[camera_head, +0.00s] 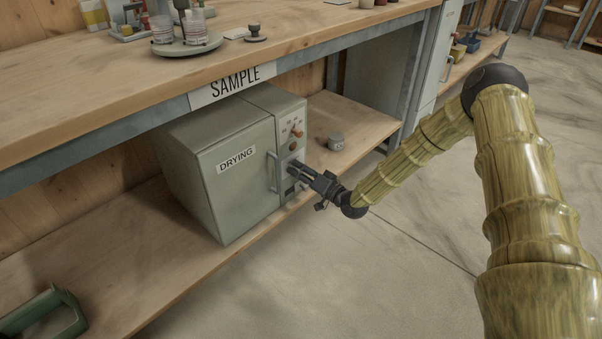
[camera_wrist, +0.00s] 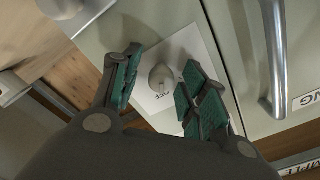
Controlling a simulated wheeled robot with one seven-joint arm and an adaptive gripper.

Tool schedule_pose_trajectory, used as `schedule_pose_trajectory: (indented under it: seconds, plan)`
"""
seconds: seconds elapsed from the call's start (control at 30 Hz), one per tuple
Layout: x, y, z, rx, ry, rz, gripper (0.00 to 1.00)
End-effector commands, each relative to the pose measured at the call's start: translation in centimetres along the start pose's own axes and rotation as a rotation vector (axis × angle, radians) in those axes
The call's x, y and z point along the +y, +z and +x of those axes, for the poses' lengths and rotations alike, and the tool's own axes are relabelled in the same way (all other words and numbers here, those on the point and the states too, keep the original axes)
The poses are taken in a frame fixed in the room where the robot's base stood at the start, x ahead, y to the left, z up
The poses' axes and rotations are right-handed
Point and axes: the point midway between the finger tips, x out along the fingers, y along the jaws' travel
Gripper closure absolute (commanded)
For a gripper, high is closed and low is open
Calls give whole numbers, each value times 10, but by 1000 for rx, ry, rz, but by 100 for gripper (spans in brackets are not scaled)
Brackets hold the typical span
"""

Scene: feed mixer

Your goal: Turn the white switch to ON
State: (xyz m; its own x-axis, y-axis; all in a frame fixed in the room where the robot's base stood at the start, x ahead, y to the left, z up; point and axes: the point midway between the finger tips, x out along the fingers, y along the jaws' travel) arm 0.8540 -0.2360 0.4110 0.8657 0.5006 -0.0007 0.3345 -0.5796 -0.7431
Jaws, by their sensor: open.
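The white switch (camera_wrist: 162,78) is a pale rounded knob on a white plate (camera_wrist: 178,47) in the wrist view, with OFF lettering beside it. My gripper (camera_wrist: 161,66) is open, with one green-padded finger on each side of the switch. I cannot tell whether either finger touches it. In the head view my gripper (camera_head: 297,171) is at the lower control panel of the grey DRYING cabinet (camera_head: 222,192). It hides the switch there.
An orange-red control (camera_head: 297,132) sits higher on the panel. The cabinet's vertical handle (camera_head: 272,172) is left of my gripper and also shows in the wrist view (camera_wrist: 274,60). A small grey jar (camera_head: 336,142) stands on the shelf to the right. The bench top (camera_head: 110,75) overhangs the cabinet.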

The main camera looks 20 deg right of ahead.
Motion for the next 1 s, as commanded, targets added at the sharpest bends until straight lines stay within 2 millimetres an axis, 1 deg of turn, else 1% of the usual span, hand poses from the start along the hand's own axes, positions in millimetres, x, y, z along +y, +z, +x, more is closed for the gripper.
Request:
schedule_pose_trajectory:
  seconds: [0.23,0.27,0.4,0.5,0.8,1.0]
  plan:
    - [0,0,1,1,0,0,56]
    - [0,0,0,1,0,0,58]
    - [0,-1,0,1,0,0,84]
    - [0,-1,0,1,1,0,100]
    - [0,-1,0,2,1,-21,100]
    - [-1,-2,0,1,2,-107,100]
